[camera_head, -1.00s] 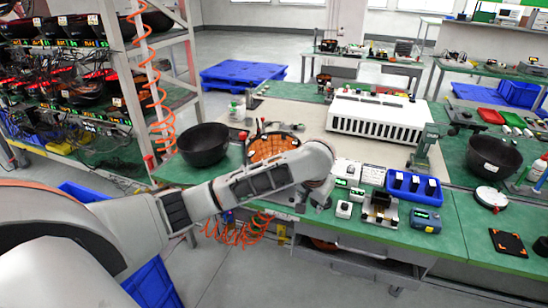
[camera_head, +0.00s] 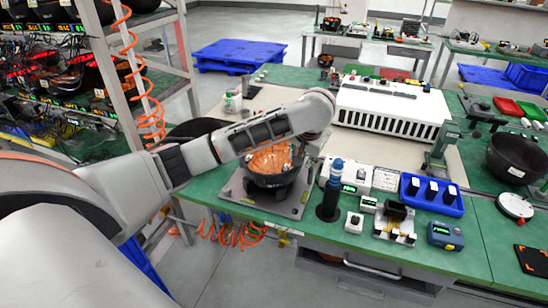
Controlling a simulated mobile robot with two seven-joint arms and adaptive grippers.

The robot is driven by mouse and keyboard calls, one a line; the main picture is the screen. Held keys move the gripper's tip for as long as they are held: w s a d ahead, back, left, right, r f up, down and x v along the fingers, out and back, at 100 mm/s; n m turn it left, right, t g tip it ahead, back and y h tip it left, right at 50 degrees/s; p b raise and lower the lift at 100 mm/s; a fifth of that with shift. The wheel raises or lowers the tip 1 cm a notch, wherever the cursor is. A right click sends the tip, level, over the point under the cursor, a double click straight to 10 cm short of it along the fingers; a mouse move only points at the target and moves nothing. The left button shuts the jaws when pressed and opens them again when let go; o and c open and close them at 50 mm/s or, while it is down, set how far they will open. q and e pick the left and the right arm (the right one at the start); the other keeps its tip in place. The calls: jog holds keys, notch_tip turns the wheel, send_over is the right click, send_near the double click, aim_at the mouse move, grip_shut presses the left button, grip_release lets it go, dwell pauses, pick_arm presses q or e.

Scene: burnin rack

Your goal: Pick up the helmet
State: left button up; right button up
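An upturned dark helmet with an orange inner lining (camera_head: 270,160) sits on a grey plate fixture (camera_head: 233,192) at the bench's front edge. My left arm comes in from the left and passes above and behind it. My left gripper (camera_head: 309,150) points down by the helmet's right rim; its fingers are too small and covered to tell whether they are open or touching. A second black helmet shell (camera_head: 185,130) is mostly hidden behind my arm. A third black shell (camera_head: 514,160) stands at the right. My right gripper is not in view.
Right of the fixture stand a dark blue upright tool (camera_head: 331,190), small meters, and a blue tray (camera_head: 432,196). A white vented box (camera_head: 390,108) stands behind. A rack (camera_head: 95,75) with a coiled orange hose (camera_head: 150,128) is at left.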

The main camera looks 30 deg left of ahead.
pick_arm(q)
jog(key=x, duration=0.7)
jog(key=shift+s+d+f, duration=0.1)
jog(key=shift+s+f, duration=0.15)
jog(key=shift+f, duration=0.05)
jog(key=shift+r, duration=0.1)
grip_shut()
